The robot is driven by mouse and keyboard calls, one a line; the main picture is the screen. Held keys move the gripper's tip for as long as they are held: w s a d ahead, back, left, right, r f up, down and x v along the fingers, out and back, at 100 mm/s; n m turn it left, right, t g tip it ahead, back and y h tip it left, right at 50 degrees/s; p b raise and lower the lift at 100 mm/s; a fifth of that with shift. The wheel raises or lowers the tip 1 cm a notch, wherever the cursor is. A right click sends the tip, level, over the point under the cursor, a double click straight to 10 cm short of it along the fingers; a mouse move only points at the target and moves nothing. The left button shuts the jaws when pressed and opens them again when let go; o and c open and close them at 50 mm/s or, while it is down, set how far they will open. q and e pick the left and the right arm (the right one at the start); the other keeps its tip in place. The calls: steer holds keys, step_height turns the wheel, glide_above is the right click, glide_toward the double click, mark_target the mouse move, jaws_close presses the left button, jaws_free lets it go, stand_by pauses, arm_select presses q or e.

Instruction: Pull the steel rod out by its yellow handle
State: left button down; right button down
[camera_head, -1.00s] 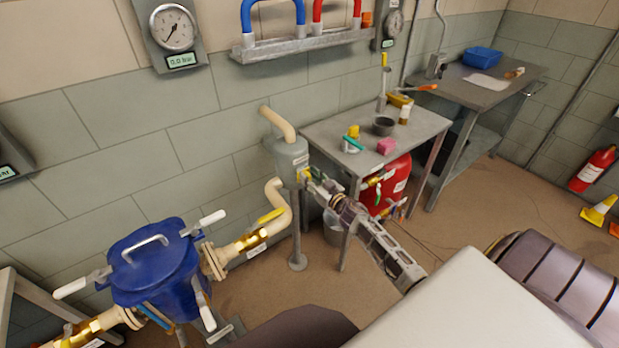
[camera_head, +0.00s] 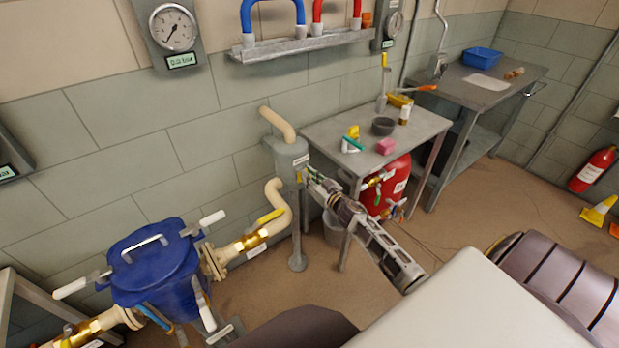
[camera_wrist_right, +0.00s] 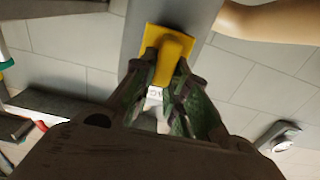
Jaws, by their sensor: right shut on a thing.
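The yellow handle (camera_wrist_right: 172,52) stands out from a yellow plate on a grey surface in the right wrist view. In the head view this is at the side of the grey upright vessel (camera_head: 288,156), where the handle is mostly covered by my right gripper (camera_head: 309,179). The right gripper, also in the wrist view (camera_wrist_right: 176,84), has its green-padded fingers closed around the handle's near end. I cannot make out the steel rod in either view. My left gripper is not in view.
A steel table (camera_head: 419,129) with small items stands right of the vessel, a red tank (camera_head: 396,185) beneath it. A cream pipe (camera_head: 277,194) and a blue lidded vessel (camera_head: 150,259) are to the left. The tiled wall is close behind.

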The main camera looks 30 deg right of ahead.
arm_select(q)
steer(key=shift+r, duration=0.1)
arm_select(e)
steer(key=shift+s, duration=0.15)
